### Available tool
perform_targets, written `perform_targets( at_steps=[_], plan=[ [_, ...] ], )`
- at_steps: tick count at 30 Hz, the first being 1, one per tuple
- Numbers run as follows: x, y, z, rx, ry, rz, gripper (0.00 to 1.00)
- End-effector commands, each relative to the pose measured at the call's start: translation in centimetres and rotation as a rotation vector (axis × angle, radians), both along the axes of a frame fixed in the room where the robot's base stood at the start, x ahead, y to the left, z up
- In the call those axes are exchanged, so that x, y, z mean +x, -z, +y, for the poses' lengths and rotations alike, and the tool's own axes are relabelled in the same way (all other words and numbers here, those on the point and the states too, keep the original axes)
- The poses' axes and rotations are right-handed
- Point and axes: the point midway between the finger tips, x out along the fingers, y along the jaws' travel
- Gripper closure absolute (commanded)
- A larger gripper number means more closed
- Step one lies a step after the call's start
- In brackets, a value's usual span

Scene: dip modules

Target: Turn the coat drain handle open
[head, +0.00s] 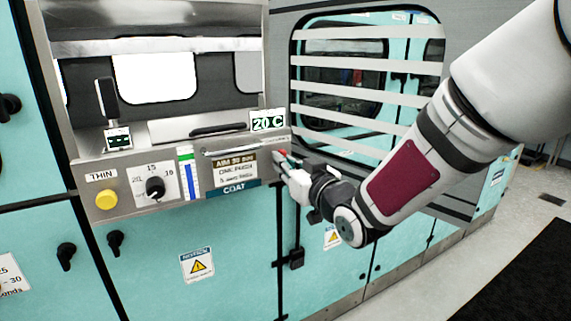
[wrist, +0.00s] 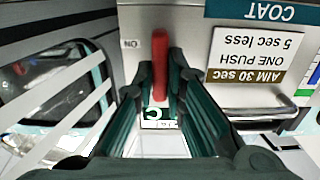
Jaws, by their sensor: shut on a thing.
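A red lever handle (wrist: 160,62) stands out from the steel panel at the right end of the COAT module. In the wrist view, which is upside down, it lies straight along the picture's vertical. My gripper (wrist: 161,82) has its dark green fingers on both sides of it, shut on it. In the head view my gripper (head: 290,172) is at the panel's right corner, and only a small red bit of the handle (head: 283,154) shows; the rest is hidden by the fingers.
The COAT label (head: 234,188) and AIM 30 sec sign (head: 235,168) sit left of my gripper. A horizontal steel bar (head: 232,150) runs above them. A yellow button (head: 107,199) and black knob (head: 155,188) are further left. A slatted window (head: 365,75) is behind my arm.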

Motion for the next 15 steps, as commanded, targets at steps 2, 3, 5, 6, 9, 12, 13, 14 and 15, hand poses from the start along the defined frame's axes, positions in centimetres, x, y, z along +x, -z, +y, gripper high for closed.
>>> perform_targets(
  at_steps=[2, 3, 5, 6, 9, 12, 13, 14, 15],
  plan=[
    [0.02, 0.02, 0.02, -0.010, 0.000, -0.009, 1.00],
    [0.03, 0.01, 0.02, -0.019, 0.000, -0.015, 1.00],
    [0.05, 0.05, 0.03, -0.036, 0.000, -0.028, 1.00],
    [0.07, 0.11, 0.04, -0.051, 0.000, -0.038, 1.00],
    [0.07, 0.15, 0.09, -0.098, 0.000, -0.071, 1.00],
    [0.04, 0.24, 0.17, -0.160, -0.001, -0.114, 1.00],
    [0.04, 0.26, 0.19, -0.182, -0.001, -0.129, 1.00],
    [0.04, 0.26, 0.19, -0.203, 0.000, -0.144, 1.00],
    [0.04, 0.33, 0.18, -0.234, 0.000, -0.164, 1.00]
  ],
)
